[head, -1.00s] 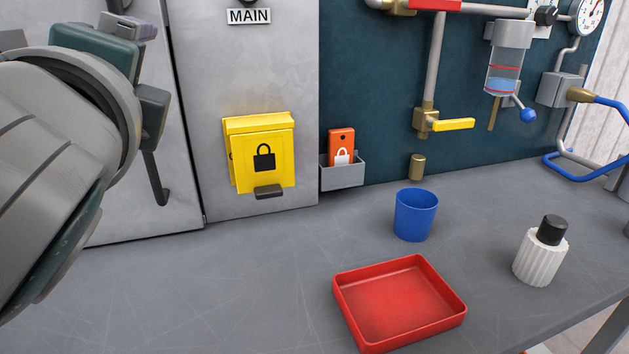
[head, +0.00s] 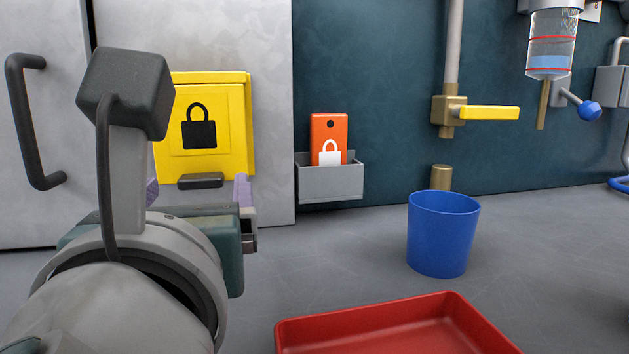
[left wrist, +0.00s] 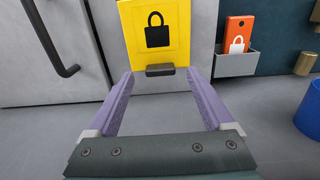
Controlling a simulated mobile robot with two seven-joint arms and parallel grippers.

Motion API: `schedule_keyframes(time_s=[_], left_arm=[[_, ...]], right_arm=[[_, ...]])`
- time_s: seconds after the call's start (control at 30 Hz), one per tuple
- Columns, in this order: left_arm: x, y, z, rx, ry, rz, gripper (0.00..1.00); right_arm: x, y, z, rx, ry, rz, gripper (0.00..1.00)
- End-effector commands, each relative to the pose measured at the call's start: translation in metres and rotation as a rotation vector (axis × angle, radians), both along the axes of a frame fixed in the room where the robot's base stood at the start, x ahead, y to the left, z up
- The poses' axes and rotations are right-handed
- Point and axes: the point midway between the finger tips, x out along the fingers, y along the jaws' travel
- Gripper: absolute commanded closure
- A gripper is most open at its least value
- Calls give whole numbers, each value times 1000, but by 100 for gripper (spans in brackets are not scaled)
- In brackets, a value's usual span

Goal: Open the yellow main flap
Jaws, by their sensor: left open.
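The yellow main flap (head: 214,110) with a black padlock mark is shut against the grey cabinet door. A dark handle tab (head: 201,181) sticks out at its lower edge. My left gripper (head: 197,190) is in front of the flap, its wrist hiding the flap's left side in the head view. In the left wrist view the flap (left wrist: 176,50) and its tab (left wrist: 160,70) lie ahead, between the lines of the two purple fingers (left wrist: 160,78). The fingers are wide open and empty; no contact with the tab shows. My right gripper is not in view.
An orange padlock tag (head: 328,138) sits in a grey holder (head: 335,183) right of the flap. A blue cup (head: 442,235) and a red tray (head: 400,325) stand on the bench. A yellow-handled valve (head: 487,113) is on the back wall. A dark door handle (head: 30,120) is at left.

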Motion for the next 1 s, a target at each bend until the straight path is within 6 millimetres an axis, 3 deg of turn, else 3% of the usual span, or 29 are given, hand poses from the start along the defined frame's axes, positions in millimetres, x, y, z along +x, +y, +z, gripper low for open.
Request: schedule_keyframes(time_s=[0.2,0.57,1.0], left_arm=[[27,8,0,-2,-1,0,15],[33,10,0,-2,0,0,16],[32,10,0,-2,0,0,66]], right_arm=[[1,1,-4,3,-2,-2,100],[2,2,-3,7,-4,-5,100],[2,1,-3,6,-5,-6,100]])
